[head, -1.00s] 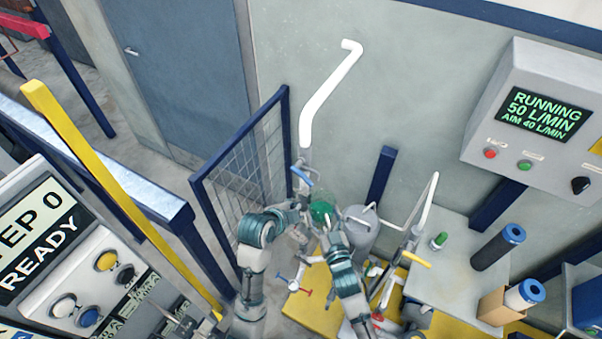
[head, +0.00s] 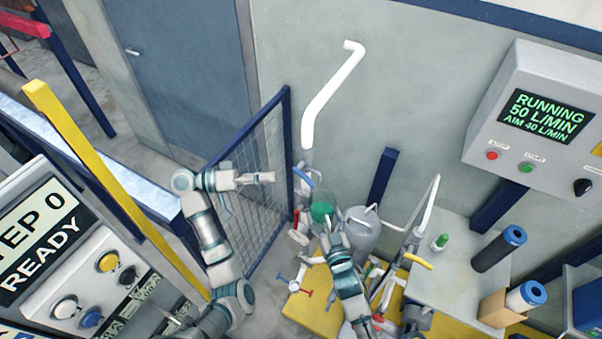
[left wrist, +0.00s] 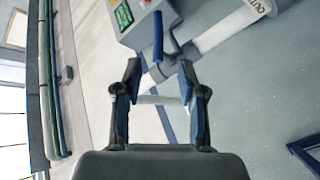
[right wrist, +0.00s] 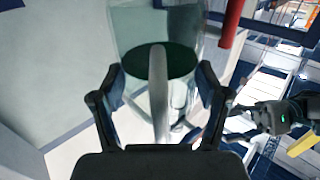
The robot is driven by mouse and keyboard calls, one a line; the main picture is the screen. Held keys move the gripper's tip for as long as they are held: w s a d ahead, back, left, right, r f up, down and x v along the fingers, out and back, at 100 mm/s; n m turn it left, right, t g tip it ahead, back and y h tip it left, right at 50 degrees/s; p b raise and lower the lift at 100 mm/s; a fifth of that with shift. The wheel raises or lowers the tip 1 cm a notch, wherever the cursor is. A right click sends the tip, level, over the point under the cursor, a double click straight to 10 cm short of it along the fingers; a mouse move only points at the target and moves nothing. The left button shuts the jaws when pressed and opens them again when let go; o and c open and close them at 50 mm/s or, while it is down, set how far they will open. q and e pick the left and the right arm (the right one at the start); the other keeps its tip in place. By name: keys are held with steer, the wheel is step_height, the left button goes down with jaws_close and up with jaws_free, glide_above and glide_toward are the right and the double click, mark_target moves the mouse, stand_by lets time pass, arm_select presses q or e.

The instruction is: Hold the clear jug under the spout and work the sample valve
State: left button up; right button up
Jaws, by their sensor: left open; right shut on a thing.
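The clear jug (right wrist: 128,32) has dark green liquid (right wrist: 182,62) in it. My right gripper (right wrist: 164,85) is shut on its pale handle (right wrist: 158,108). In the head view the jug (head: 321,211) shows green beside my right gripper (head: 328,228), below the vertical pipe. My left gripper (head: 272,177) is open and empty, left of a blue lever (head: 303,178) on that pipe. The left wrist view shows the blue lever (left wrist: 158,38) ahead of the open fingers (left wrist: 158,78), apart from them. A red bar (right wrist: 232,22) stands beside the jug. The spout is not clearly visible.
A mesh guard (head: 246,190) stands behind my left arm. A grey vessel (head: 361,237) and a yellow lever (head: 417,261) are right of the jug. The wall panel (head: 540,118) reads RUNNING, 50 L/MIN, AIM 40 L/MIN.

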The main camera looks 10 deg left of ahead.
mark_target(303, 174)
arm_select(q)
steer(key=d, duration=0.3)
steer(key=w+d, duration=0.1)
steer(key=d, duration=0.5)
steer(key=shift+w+d, duration=0.1)
steer(key=shift+w, duration=0.3)
steer(key=shift+c, duration=0.2)
